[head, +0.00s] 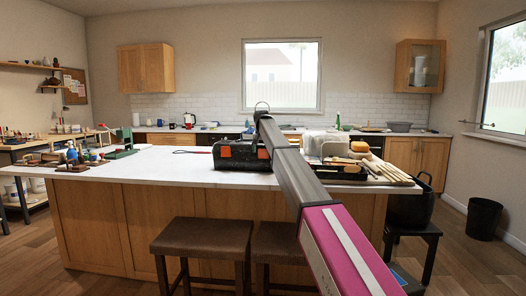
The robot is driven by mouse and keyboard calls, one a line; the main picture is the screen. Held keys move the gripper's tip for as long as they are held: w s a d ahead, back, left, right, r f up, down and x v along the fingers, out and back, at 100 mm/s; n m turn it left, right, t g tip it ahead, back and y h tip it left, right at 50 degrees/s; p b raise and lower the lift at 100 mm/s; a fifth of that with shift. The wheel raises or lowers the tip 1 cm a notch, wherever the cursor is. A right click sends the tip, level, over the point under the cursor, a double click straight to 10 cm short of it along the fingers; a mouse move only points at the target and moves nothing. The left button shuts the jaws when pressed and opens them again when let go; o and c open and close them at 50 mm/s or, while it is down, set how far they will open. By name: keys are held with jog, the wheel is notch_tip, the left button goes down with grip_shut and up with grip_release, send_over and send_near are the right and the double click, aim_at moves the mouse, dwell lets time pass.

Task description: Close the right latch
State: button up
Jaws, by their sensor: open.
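A dark toolbox (238,165) sits on the white-topped island, a little left of the middle. Its front has two orange latches. The left latch (226,151) shows clearly. My arm reaches from the lower right up over the right part of the toolbox. My gripper (262,112) is at the arm's far end, small and mostly hidden by the arm. It is open. Its fingertips and any contact with the toolbox cannot be made out.
Two brown stools (203,236) stand before the island. Small tools and a green device (121,145) are at the left end.

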jog(key=v, duration=1)
jog(key=shift+r, duration=0.25)
jog(key=shift+s, duration=0.1)
